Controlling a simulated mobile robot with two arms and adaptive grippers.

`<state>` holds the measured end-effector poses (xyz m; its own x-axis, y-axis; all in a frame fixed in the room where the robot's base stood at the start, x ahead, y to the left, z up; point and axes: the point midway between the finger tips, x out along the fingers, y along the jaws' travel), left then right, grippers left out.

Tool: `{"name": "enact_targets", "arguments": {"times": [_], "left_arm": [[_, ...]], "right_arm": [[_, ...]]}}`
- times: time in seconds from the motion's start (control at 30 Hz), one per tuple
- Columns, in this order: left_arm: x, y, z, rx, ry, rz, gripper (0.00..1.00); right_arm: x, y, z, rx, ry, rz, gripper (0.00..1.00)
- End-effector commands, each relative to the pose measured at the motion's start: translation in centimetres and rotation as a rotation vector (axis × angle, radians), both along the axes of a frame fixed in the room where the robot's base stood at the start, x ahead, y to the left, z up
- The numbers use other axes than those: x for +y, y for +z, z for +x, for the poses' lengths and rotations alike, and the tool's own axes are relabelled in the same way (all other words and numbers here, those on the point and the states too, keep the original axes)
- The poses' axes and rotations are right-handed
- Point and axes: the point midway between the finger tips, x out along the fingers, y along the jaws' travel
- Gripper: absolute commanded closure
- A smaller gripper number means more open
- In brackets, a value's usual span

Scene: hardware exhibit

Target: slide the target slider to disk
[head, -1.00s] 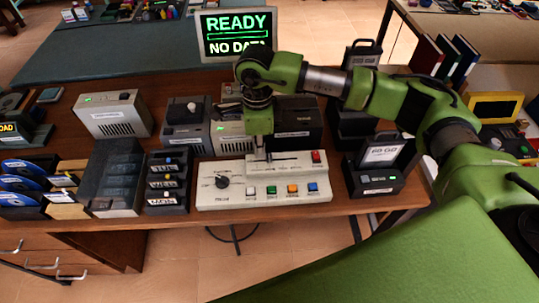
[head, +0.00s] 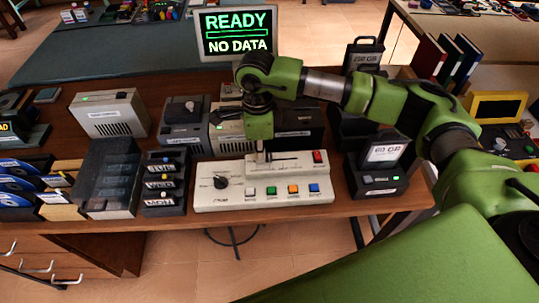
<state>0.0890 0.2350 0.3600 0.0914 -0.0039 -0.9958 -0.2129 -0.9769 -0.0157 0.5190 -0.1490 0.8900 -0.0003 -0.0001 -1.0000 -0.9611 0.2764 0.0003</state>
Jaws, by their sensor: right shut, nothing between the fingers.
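The control box (head: 263,203) is a white unit on the table's front, with a black dial (head: 220,182) at its left, a red button (head: 318,157) and a row of coloured buttons. The slider slot (head: 290,158) runs along its upper part. My right gripper (head: 260,153) points down with its shut fingertips at the left part of this slot, empty between the fingers. The slider knob is hidden or too small to tell from the fingertips. The labels by the slot are too small to read. My left gripper does not show.
A screen (head: 238,33) behind reads READY, NO DATA. A black drive dock (head: 374,183) stands close at the right of the box, a dark rack (head: 164,188) at its left. Blue disks (head: 15,183) sit in holders farther left. Several grey devices stand behind.

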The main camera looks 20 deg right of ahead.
Motion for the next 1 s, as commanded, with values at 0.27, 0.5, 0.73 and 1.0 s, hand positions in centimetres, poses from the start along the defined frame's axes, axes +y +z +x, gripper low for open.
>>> {"name": "enact_targets", "arguments": {"times": [0.27,0.5,0.73,1.0], "left_arm": [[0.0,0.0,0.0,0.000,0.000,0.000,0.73],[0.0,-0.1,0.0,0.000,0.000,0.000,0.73],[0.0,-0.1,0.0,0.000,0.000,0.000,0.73],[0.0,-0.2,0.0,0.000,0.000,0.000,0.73]], "right_arm": [[0.0,0.0,0.0,0.000,0.000,0.000,1.00],[-0.3,0.0,-0.1,0.000,0.000,0.000,1.00],[-0.8,-0.1,-0.2,0.000,-0.001,0.000,1.00],[-1.3,-0.1,-0.3,0.000,-0.001,0.000,1.00]]}}
